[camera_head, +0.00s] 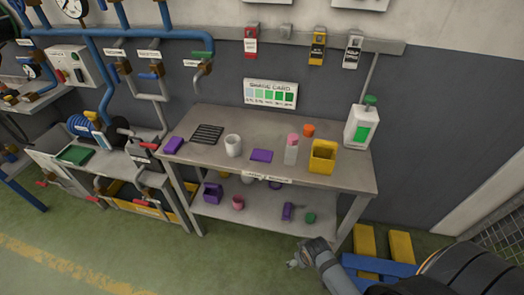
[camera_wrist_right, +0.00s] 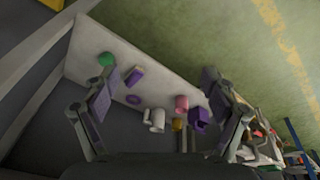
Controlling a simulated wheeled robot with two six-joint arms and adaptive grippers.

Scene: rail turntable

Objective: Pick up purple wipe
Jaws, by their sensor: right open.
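A flat purple wipe (camera_head: 261,156) lies on the grey tabletop, between a white mug and a pink-topped bottle. A second flat purple piece (camera_head: 173,146) lies near the table's left end; I cannot tell which of the two is meant. My right gripper (camera_head: 296,262) is in front of the table, low near the lower shelf, away from both pieces. In the right wrist view my right gripper (camera_wrist_right: 161,78) is open with nothing between its fingers, facing the shelf. My left gripper is not in view.
The table (camera_head: 215,162) also holds a white mug (camera_head: 233,145), a bottle (camera_head: 291,151), a yellow container (camera_head: 322,157) and a black rack (camera_head: 207,134). The lower shelf (camera_head: 262,217) holds purple, pink and green items. A blue pallet with yellow blocks (camera_head: 365,241) stands right.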

